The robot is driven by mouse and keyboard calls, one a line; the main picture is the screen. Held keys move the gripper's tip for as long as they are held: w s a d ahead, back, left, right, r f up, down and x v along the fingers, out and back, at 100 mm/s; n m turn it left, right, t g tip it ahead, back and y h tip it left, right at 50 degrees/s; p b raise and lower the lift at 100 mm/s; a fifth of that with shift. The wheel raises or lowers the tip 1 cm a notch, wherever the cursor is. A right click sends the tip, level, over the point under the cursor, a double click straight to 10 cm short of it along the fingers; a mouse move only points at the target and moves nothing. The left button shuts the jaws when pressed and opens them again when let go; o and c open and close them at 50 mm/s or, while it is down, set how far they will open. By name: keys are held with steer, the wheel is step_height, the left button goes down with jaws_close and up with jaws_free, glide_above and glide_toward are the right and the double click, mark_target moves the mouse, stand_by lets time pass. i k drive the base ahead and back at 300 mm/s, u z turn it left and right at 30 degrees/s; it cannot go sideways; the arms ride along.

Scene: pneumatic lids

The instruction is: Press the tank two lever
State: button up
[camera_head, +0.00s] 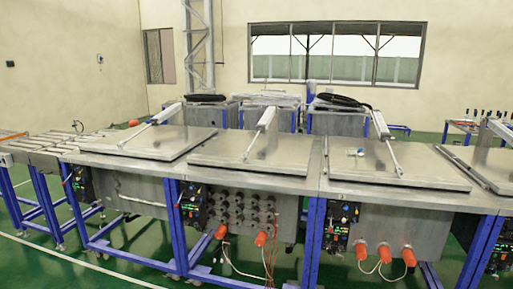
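A row of steel tanks with flat lids stands across the view. The left lid (145,141), middle lid (228,150) and right lid (362,165) all lie closed, each with a pneumatic cylinder arm on it. Small dark control panels sit on the tank fronts: a left panel (82,185), a middle panel (193,205) and a right panel (340,228). They carry small coloured parts, too small to tell which is a lever. I cannot tell which tank is tank two. My gripper is not in view.
Blue frame legs (177,228) hold up the tanks. Orange plugs (385,254) with loose cables hang below the middle and right tanks. Green floor (130,240) is open at the lower left. More steel tanks (340,121) stand behind.

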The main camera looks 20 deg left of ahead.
mark_target(176, 205)
steer(key=u, duration=1.2)
steer(key=i, duration=2.1)
steer(key=u, duration=0.85)
steer(key=i, duration=0.8)
steer(key=u, duration=0.3)
